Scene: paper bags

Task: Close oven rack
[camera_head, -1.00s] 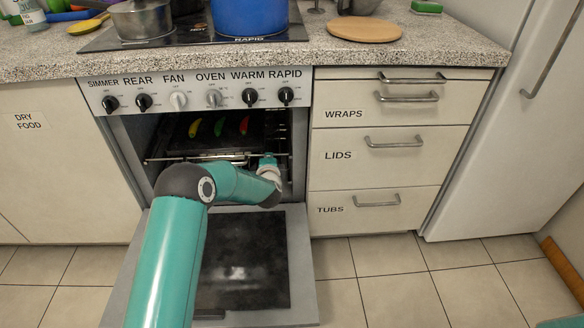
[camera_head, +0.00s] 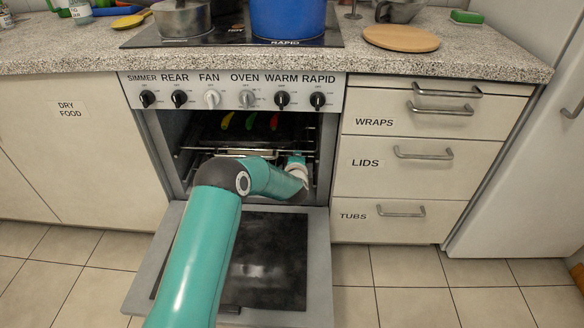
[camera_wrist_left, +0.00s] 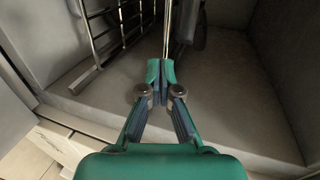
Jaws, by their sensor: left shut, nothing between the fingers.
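The oven rack (camera_head: 200,150) is a set of thin metal bars inside the open oven, with its front edge near the oven mouth. It also shows in the left wrist view as a dark wire grid (camera_wrist_left: 93,40) at upper left. My left gripper (camera_head: 297,161) is at the right part of the oven mouth, by the rack's front. In the left wrist view its fingertips (camera_wrist_left: 160,70) are closed together with nothing between them. A thin metal bar (camera_wrist_left: 167,28) runs up from the tips; I cannot tell whether they touch it. My right gripper is out of view.
The oven door (camera_head: 320,270) hangs open and low under my arm. A dark tray with several chillies (camera_head: 250,123) is inside the oven. Knobs line the panel (camera_head: 230,82) above. Drawers (camera_head: 420,170) stand to the right, a cupboard (camera_head: 70,160) to the left.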

